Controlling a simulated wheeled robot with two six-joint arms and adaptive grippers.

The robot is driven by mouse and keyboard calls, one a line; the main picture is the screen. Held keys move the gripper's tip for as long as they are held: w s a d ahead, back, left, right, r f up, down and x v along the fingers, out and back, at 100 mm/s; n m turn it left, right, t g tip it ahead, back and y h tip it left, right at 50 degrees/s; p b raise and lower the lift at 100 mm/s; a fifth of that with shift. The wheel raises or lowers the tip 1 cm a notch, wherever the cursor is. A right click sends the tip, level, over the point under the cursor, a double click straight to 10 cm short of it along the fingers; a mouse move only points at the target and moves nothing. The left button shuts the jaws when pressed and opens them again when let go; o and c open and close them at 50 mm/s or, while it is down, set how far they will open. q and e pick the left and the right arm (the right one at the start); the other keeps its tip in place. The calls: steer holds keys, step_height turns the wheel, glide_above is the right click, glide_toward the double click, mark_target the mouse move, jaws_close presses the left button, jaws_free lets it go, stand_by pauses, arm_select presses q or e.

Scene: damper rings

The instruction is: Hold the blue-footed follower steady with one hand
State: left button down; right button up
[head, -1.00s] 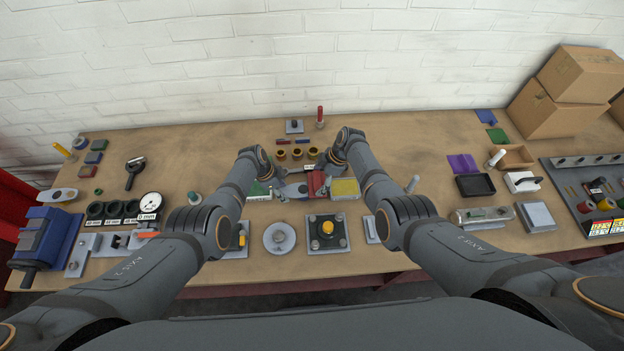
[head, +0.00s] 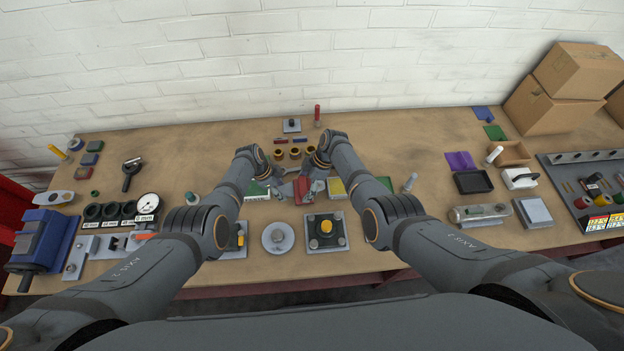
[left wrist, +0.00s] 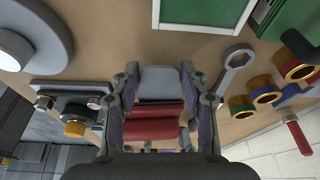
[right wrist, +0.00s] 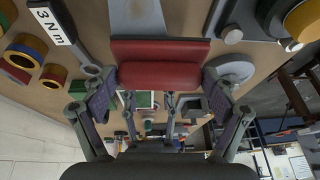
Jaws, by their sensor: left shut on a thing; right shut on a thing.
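My left gripper (head: 268,182) and my right gripper (head: 314,178) are close together at the middle of the bench. Between them is a red block (head: 302,187) with grey parts. In the left wrist view, my left fingers are shut around a piece with a grey block (left wrist: 162,84) and red bars (left wrist: 152,130). In the right wrist view, my right fingers close on either side of a wide red bar (right wrist: 160,75). I cannot tell whether both hold the same piece. No blue foot shows on what I hold; the fingers hide part of it.
Several brass-coloured rings (head: 295,154) stand just behind the grippers. A ring spanner (left wrist: 235,62) lies beside the left fingers. A plate with a yellow knob (head: 326,227) stands in front.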

mark_target(301, 179)
arm_select(q)
steer(key=shift+s, duration=0.1)
arm_select(e)
steer(key=w+r, duration=0.2)
steer(key=shift+w+a+r+t, duration=0.15)
steer(key=shift+w+t, duration=0.25)
steer(key=shift+c, duration=0.2)
steer(key=shift+s+d+r, duration=0.1)
steer(key=shift+s+r, duration=0.1)
steer(key=shift+r, duration=0.3)
steer(key=shift+s+d+r, duration=0.1)
steer(key=shift+s+r, duration=0.1)
steer(key=shift+r, duration=2.55)
